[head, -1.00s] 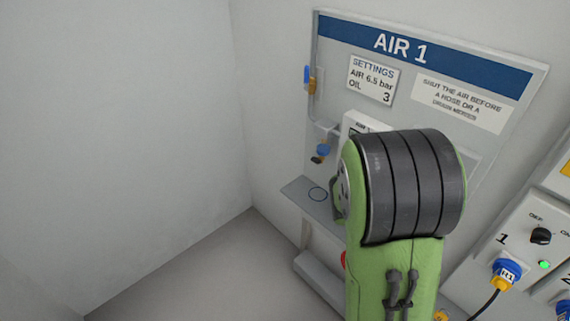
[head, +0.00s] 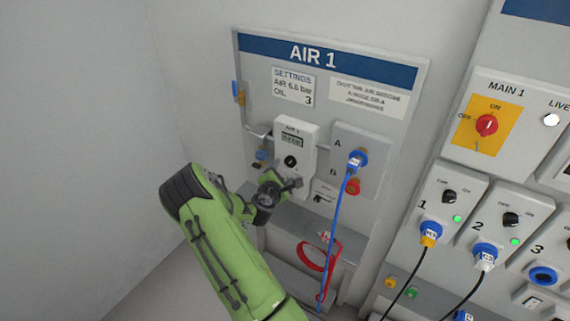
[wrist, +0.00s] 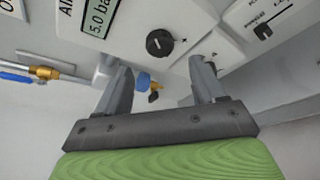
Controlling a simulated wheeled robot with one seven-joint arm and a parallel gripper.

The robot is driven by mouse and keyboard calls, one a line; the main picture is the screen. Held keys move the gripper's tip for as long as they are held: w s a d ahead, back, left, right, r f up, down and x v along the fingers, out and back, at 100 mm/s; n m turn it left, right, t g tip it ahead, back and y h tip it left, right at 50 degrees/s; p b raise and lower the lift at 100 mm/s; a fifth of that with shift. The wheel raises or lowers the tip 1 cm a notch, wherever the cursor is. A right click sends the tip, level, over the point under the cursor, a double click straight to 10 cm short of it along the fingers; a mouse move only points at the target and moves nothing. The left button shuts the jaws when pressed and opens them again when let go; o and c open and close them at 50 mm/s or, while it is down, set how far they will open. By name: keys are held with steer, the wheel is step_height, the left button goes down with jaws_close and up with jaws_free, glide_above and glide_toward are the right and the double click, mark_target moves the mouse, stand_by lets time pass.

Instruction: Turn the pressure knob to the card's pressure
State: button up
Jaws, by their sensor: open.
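The black pressure knob (head: 290,161) is on a white AIR 1 box (head: 309,133) on the panel. In the wrist view the knob (wrist: 160,43) is just beyond the fingertips, with a small white mark on its right side. The display (wrist: 99,16) beside it reads 5.0 bar. The settings card (head: 293,86) shows AIR 6.5 bar and OIL 3. My gripper (head: 293,184) is just below the knob in the head view. In the wrist view my gripper (wrist: 159,78) has its fingers apart with nothing held, not touching the knob.
Right of the box, a blue hose (head: 340,225) hangs from coupling A. A red hose (head: 318,256) hangs lower down. A blue-handled brass valve (wrist: 30,75) is at left in the wrist view. A grey ledge (head: 305,228) juts out below.

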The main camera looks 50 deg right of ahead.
mark_target(289, 164)
steer(key=x, duration=0.6)
steer(key=shift+d+f, duration=0.1)
steer(key=shift+d, duration=0.15)
steer(key=c, duration=1.1)
steer(key=shift+o, duration=0.2)
steer(key=shift+f+m+b, duration=0.2)
steer(key=shift+m+b, duration=0.1)
steer(key=shift+b, duration=0.2)
steer(key=m+t+b, duration=0.1)
steer(key=b, duration=0.2)
steer(key=shift+f+b, duration=0.25)
steer(key=shift+b, duration=0.15)
steer(key=m+t+h+b, duration=0.1)
steer(key=m+b, duration=0.2)
steer(key=b, duration=0.4)
steer(key=shift+f, duration=0.25)
steer(key=m+t+h+b, duration=0.1)
steer(key=m+b, duration=0.2)
steer(key=b, duration=0.3)
steer(key=shift+b, duration=0.4)
steer(key=m+b, duration=0.1)
steer(key=b, duration=0.2)
steer(key=shift+r+m+h, duration=0.15)
steer(key=shift+m+h, duration=0.25)
steer(key=shift+b, duration=0.35)
